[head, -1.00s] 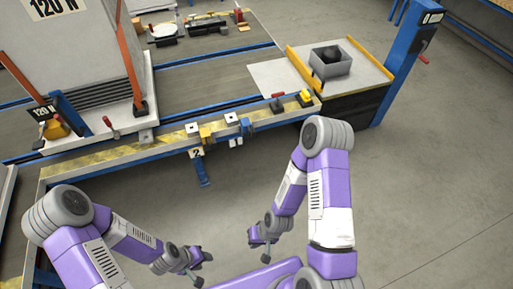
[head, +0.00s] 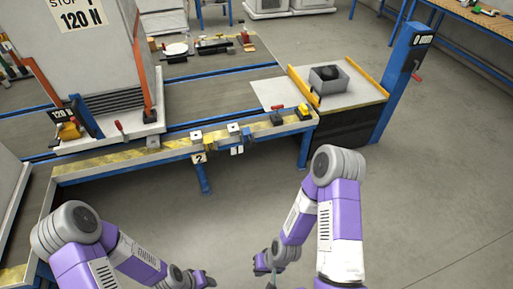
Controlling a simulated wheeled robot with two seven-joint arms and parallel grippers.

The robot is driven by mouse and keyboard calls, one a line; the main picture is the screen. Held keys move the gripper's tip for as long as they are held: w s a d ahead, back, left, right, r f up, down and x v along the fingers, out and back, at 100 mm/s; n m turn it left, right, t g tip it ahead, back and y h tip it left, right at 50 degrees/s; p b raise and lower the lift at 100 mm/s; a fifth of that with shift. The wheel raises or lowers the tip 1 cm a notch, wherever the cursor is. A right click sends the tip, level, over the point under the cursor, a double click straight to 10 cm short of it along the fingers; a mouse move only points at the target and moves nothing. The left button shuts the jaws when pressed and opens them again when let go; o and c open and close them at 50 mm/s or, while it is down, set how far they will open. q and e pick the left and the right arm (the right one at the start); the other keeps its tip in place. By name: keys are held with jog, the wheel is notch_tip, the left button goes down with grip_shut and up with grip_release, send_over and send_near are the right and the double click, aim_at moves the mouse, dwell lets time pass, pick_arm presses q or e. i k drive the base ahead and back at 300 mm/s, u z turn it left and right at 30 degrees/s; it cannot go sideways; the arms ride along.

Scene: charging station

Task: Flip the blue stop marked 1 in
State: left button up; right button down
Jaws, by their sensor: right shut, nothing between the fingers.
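A small blue stop (head: 246,132) sits on the near yellow-striped rail (head: 130,160), right of centre.
A large grey block marked 120 N (head: 95,55) stands on the left of the station. A red-handled clamp (head: 277,115) and a yellow block (head: 304,111) are at the rail's right end. A grey box (head: 336,80) rests on the right-hand table. Floor in front is clear.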

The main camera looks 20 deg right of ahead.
aim_at(246, 133)
jog(key=z, duration=0.4)
jog(key=i, duration=1.2)
jog(key=u, duration=0.4)
